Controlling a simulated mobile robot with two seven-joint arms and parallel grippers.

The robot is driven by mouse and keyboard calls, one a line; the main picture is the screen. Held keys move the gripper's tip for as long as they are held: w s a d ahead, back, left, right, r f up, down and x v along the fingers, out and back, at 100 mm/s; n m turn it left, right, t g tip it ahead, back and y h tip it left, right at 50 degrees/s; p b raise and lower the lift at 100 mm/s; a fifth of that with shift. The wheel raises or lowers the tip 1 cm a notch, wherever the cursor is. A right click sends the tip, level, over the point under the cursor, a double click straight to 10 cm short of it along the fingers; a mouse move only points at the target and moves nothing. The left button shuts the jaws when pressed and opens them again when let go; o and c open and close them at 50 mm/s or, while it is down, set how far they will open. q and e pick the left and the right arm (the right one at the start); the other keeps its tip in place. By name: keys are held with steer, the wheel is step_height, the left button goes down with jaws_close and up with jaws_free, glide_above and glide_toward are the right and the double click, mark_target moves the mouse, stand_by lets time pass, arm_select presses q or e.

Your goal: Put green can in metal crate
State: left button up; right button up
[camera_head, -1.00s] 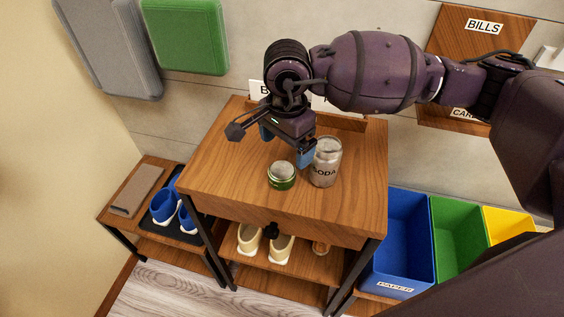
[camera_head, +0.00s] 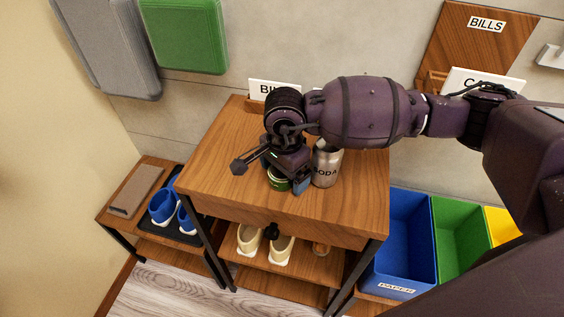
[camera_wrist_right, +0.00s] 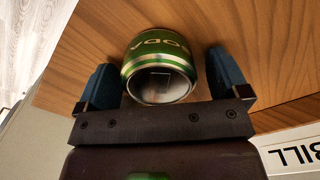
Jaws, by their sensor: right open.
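The green can (camera_head: 278,183) stands on the wooden table (camera_head: 225,185), partly hidden by my right gripper (camera_head: 286,176) in the head view. In the right wrist view the green can (camera_wrist_right: 158,62) lies between the two blue fingers of the right gripper (camera_wrist_right: 160,66), with its lettering and open-looking metal end showing. The fingers are open, with a gap on each side of the can. No metal crate shows in these views. My left gripper is not in view.
A white sign (camera_head: 272,88) is at the table's back edge. Blue (camera_head: 405,240), green (camera_head: 460,235) and yellow (camera_head: 502,222) bins stand to the right. Shoes (camera_head: 265,243) sit on the shelf below.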

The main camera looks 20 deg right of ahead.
steer(key=shift+r, duration=0.1)
steer(key=c, duration=1)
